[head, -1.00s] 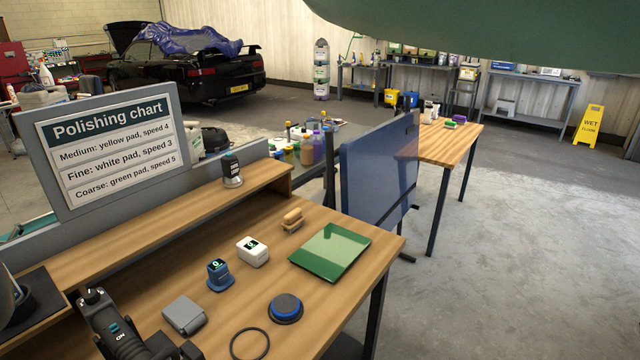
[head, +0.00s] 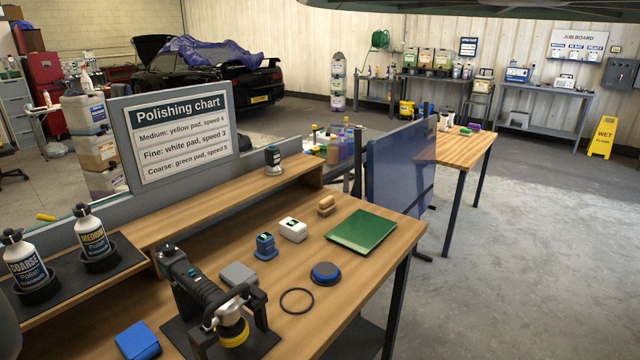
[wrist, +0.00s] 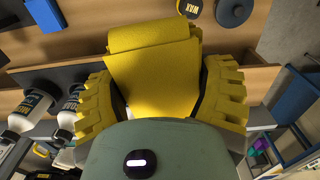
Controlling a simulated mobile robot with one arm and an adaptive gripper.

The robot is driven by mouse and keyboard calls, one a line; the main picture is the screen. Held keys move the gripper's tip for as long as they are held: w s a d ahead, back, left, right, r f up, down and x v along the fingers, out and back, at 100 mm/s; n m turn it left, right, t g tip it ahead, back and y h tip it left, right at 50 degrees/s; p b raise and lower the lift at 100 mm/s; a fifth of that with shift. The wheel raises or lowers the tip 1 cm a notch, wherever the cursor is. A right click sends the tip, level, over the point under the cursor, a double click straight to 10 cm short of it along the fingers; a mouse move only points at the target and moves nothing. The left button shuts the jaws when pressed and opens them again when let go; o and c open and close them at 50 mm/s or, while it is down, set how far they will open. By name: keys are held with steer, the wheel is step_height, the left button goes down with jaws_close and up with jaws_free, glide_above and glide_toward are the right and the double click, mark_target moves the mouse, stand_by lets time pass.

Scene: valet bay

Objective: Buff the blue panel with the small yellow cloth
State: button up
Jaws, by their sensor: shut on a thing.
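The small yellow cloth (wrist: 152,75) is folded and held between the two yellow toothed fingers of my gripper (wrist: 160,92) in the wrist view. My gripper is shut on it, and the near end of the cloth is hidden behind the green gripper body. My gripper does not show in the head view. The blue panel (head: 400,170) stands upright and glossy beyond the right end of the near bench, in front of the far wooden table. It also shows at the right of the wrist view (wrist: 294,95), apart from the cloth.
The near bench (head: 350,280) holds a polisher (head: 205,300), a green plate (head: 362,231), a dark round pad (head: 325,273) and a blue folded cloth (head: 138,341). Polish bottles (head: 95,235) stand at left. The floor (head: 540,260) right of the panel is clear.

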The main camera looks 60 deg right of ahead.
steer(key=s+a+f+b, duration=0.3)
steer(key=s+a+f, duration=1.5)
steer(key=s+a, duration=0.3)
steer(key=shift+w+a+f+b, duration=0.15)
steer(key=shift+f+b, duration=0.45)
steer(key=shift+f, duration=0.65)
steer(key=shift+w+a+f+b, duration=0.1)
steer(key=shift+w+f+b, duration=0.15)
steer(key=shift+f+b, duration=0.7)
steer(key=shift+w+a+f+b, duration=0.1)
steer(key=shift+w+f+b, duration=0.15)
steer(key=shift+f, duration=1.3)
steer(key=shift+f+m+b, duration=0.3)
steer(key=shift+f+b, duration=0.35)
steer(key=shift+f, duration=0.1)
steer(key=shift+d, duration=0.1)
